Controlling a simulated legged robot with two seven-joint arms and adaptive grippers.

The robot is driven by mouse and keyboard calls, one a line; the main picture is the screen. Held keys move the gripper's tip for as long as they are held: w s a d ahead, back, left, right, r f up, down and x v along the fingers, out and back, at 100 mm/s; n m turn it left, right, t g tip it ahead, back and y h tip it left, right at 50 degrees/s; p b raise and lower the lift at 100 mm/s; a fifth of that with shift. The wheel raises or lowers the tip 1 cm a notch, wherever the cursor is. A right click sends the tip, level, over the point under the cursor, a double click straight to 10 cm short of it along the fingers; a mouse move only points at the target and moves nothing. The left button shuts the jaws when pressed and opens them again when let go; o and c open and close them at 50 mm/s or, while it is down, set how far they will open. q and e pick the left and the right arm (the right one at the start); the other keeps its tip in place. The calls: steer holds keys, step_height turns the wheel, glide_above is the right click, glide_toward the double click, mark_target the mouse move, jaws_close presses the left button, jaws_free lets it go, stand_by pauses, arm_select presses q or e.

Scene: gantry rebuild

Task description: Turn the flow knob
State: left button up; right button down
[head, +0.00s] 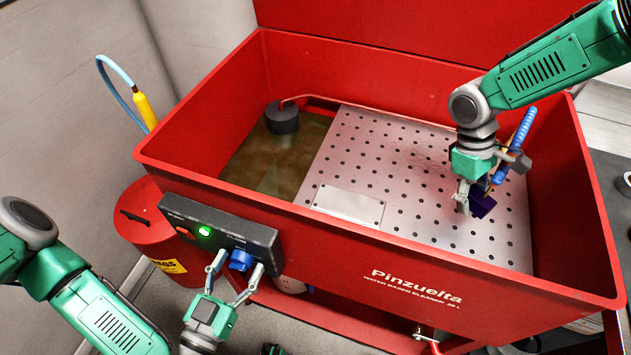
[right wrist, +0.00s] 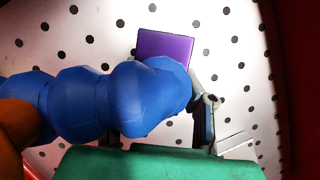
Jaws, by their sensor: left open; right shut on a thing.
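The blue flow knob (head: 241,259) sits on the dark control panel (head: 190,222) at the front of the red parts washer. My left gripper (head: 239,266) is open, with one finger on each side of the knob. Whether the fingers touch it is not clear. My right gripper (head: 477,198) is over the perforated tray, shut on a purple block (head: 482,206). The block also shows in the right wrist view (right wrist: 166,44), where a blue segmented hose (right wrist: 120,98) hides much of the gripper.
The red basin (head: 400,240) has high walls around the perforated metal tray (head: 400,160). The blue hose (head: 522,128) rises close beside my right gripper. A green light (head: 204,231) glows on the panel. A red can (head: 150,225) stands left of the washer.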

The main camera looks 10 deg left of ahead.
arm_select(q)
steer(key=c, duration=1.1)
steer(key=shift+c, duration=0.2)
steer(key=shift+n, duration=0.4)
steer(key=n, duration=0.5)
steer(key=shift+d, duration=0.1)
steer(key=n, duration=0.6)
steer(key=shift+r, duration=0.1)
steer(key=o, duration=1.1)
